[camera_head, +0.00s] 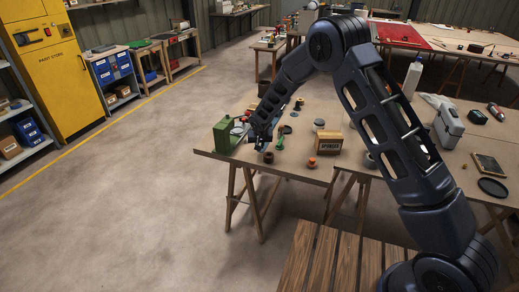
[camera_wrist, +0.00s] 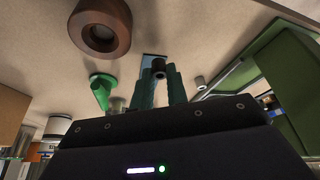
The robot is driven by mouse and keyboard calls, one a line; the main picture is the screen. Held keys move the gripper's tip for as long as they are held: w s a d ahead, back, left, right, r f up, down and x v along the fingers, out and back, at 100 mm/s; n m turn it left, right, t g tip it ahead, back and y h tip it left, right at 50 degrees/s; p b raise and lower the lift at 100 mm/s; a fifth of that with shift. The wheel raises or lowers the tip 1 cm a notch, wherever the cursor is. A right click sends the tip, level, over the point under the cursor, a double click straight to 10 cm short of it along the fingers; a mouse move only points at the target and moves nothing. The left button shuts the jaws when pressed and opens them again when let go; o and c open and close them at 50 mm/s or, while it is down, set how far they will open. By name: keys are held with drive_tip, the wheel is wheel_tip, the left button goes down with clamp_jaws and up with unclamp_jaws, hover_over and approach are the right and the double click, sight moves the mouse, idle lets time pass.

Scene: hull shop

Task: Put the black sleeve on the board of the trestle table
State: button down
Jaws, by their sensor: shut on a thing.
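My gripper (camera_head: 262,147) is low over the near left part of the trestle table (camera_head: 345,165), beside a green box-like machine (camera_head: 228,136). In the wrist view my gripper (camera_wrist: 159,80) has its two teal fingers shut on a small black sleeve (camera_wrist: 158,66). A blue patch lies on or just above the board (camera_wrist: 215,35) behind the sleeve. I cannot tell whether the sleeve touches the board. In the head view the sleeve is too small or hidden to make out.
A brown ring (camera_wrist: 100,28) is close to my fingers, and a green funnel-shaped piece (camera_wrist: 101,90) and a small grey cylinder (camera_wrist: 200,82) stand nearby. The head view shows a carton (camera_head: 328,143) and an orange-topped piece (camera_head: 312,162) to the right. Bare board shows between them.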

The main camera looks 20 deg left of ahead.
drive_tip(key=shift+f, duration=1)
drive_tip(key=shift+f, duration=0.1)
drive_tip(key=c, duration=1.4)
unclamp_jaws()
drive_tip(key=v, duration=1.2)
drive_tip(key=shift+w, duration=0.1)
